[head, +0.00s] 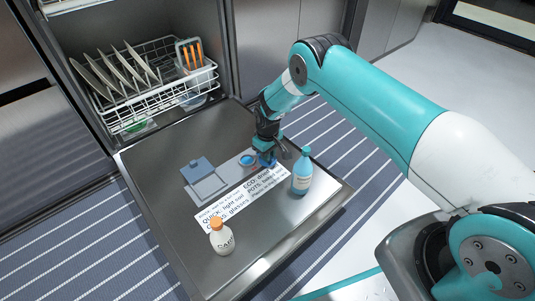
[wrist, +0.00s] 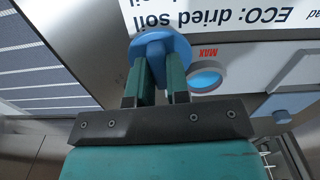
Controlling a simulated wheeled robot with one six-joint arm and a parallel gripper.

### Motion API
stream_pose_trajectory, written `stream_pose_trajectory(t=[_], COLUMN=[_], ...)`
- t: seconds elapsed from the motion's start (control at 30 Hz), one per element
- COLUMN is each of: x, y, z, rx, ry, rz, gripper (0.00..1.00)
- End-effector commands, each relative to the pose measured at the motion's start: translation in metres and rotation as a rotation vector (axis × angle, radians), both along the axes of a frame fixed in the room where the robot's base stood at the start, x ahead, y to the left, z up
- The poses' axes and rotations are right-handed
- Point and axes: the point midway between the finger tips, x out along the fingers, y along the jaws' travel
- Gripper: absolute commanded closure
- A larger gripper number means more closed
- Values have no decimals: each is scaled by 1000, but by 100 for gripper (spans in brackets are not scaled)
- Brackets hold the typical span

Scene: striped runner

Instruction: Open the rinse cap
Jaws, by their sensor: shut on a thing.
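The rinse cap is a round blue cap (head: 268,161) at the right end of the dispenser panel on the lowered dishwasher door. My gripper (head: 267,149) points down from above and is shut on it. In the wrist view the blue cap (wrist: 160,42) shows between and beyond the two teal fingertips (wrist: 160,65). A round opening (head: 247,160) with blue inside lies beside it, and in the wrist view this opening (wrist: 205,79) sits by the red MAX mark. The cap looks apart from the opening. Whether it touches the panel is hard to tell.
A blue detergent lid (head: 203,164) stands at the panel's left. A printed label (head: 243,194) lies in front. A teal bottle (head: 302,172) stands close right of my gripper, and a white bottle with an orange cap (head: 221,238) stands front left. The dish rack (head: 150,98) is behind.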

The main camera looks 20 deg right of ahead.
Motion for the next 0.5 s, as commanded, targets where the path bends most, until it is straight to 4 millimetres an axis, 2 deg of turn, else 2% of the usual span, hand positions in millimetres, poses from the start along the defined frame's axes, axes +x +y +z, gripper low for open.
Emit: stream_pose_trajectory(t=[0.17, 0.2, 0.27, 0.3, 0.5], x=[0, 0, 0, 0, 0], y=[0, 0, 0, 0, 0], z=[0, 0, 0, 0, 0], rx=[1, 1, 1, 1, 0], ry=[-2, -2, -2, -2, -1], rz=[0, 0, 0, 0, -1], gripper=[100, 75, 61, 57, 57])
